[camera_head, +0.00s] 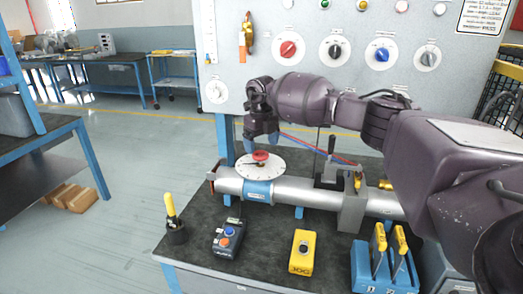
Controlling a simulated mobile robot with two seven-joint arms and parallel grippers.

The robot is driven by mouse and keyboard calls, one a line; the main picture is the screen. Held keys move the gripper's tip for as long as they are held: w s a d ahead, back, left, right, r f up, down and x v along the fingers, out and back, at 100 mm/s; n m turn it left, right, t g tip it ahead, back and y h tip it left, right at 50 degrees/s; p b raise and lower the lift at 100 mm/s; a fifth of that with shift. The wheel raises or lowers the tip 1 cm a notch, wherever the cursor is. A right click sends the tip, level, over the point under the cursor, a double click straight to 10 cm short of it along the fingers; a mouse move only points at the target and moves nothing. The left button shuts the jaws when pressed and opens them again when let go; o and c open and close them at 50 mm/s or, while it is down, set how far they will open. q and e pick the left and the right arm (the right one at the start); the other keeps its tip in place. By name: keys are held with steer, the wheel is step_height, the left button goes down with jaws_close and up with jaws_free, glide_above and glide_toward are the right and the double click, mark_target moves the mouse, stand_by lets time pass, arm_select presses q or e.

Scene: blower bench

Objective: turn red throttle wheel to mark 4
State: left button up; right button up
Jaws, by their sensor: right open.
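The red throttle wheel (260,156) sits at the centre of a round white dial plate (247,167) on top of the silver pipe (300,190). The dial's marks are too small to read. My right gripper (261,138) hangs from the arm that comes in from the right. My left gripper is not in view.
A black lever (330,150) stands on the pipe right of the dial. On the bench front are a yellow-handled tool (171,207), a control box (228,238), a yellow box (303,252) and a blue holder (375,270). A grey panel with knobs (289,48) stands behind.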

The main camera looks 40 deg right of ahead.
mark_target(261, 154)
step_height(261, 154, up, 8)
steer(key=shift+f, duration=0.15)
stand_by(0.6)
